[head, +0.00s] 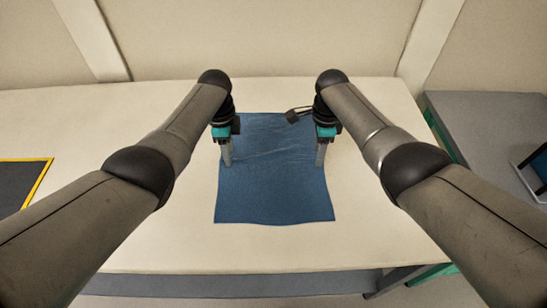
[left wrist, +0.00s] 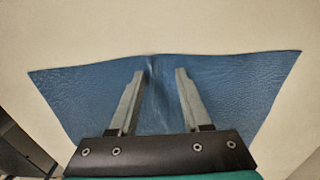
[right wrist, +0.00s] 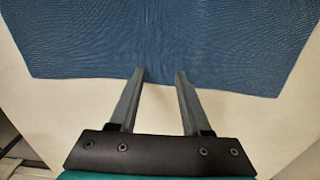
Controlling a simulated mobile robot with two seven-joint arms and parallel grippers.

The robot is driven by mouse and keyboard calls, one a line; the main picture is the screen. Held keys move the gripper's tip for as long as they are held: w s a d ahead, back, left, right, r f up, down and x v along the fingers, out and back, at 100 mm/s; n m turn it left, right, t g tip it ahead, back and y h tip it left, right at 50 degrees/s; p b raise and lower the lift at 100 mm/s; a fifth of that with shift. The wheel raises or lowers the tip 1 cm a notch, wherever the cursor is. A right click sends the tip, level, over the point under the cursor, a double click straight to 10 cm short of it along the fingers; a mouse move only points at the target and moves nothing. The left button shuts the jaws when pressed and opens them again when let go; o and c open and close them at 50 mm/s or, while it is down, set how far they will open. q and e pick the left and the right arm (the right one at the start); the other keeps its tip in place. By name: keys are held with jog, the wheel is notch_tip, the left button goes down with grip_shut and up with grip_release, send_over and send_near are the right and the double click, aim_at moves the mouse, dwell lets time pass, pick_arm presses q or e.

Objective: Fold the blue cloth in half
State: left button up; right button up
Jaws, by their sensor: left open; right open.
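The blue cloth (head: 272,195) lies spread in a single sheet on the pale table, with light creases across its far half. My left gripper (head: 227,160) is open at the cloth's left edge. In the left wrist view its fingers (left wrist: 160,72) are apart over the cloth (left wrist: 235,85), and a small ridge runs between the tips. My right gripper (head: 320,160) is open at the right edge. In the right wrist view its fingertips (right wrist: 158,73) just overlap the cloth's edge (right wrist: 90,60). I cannot tell whether either gripper touches the cloth.
The pale table (head: 120,235) is clear around the cloth. A dark mat with a yellow border (head: 22,185) lies at the far left. A grey bench (head: 480,120) stands to the right, with a dark framed object (head: 535,170) on it. A wall stands behind the table.

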pick_arm(q)
grip_shut()
pick_arm(e)
grip_shut()
dwell(0.7)
